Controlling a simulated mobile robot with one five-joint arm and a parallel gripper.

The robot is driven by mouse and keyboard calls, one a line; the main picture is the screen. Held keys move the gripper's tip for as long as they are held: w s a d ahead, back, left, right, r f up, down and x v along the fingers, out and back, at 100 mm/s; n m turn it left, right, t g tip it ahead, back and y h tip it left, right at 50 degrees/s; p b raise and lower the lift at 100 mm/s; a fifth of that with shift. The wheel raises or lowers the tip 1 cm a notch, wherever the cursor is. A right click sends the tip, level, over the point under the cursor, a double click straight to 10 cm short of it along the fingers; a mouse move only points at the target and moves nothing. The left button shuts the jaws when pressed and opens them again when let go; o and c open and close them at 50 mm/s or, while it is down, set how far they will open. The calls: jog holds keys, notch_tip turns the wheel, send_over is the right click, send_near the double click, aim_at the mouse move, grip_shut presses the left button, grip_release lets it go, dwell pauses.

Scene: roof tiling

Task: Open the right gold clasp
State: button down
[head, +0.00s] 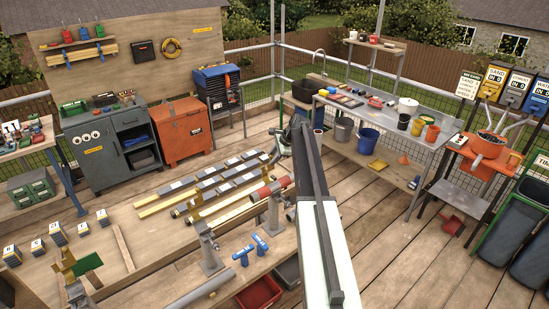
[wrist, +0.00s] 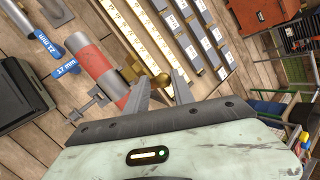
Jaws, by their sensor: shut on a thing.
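In the wrist view, a gold clasp (wrist: 133,67) sits at the end of a red sleeve (wrist: 96,60) on a grey pipe. A rounded gold knob (wrist: 161,82) shows beside it. My gripper (wrist: 160,77) has its two grey fingers on either side of this knob and is shut on it. The fingers partly hide where they touch. In the head view, the red sleeve (head: 268,190) lies on the pipe rig above the bench, and my arm reaches over to its right end.
A metal worktable (head: 440,132) stands right. Open plank floor lies between.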

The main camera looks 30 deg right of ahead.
jog(key=shift+w+a, duration=0.1)
jog(key=shift+a, duration=0.25)
jog(key=c, duration=1.6)
grip_release()
jog(key=shift+d+r+p, duration=0.15)
jog(key=shift+r+p, duration=0.35)
jog(key=shift+p, duration=0.15)
jog(key=p+v, duration=0.5)
jog(key=v, duration=0.2)
jog(key=shift+s+p, duration=0.25)
jog(key=shift+p, duration=0.1)
jog(key=shift+f, duration=0.2)
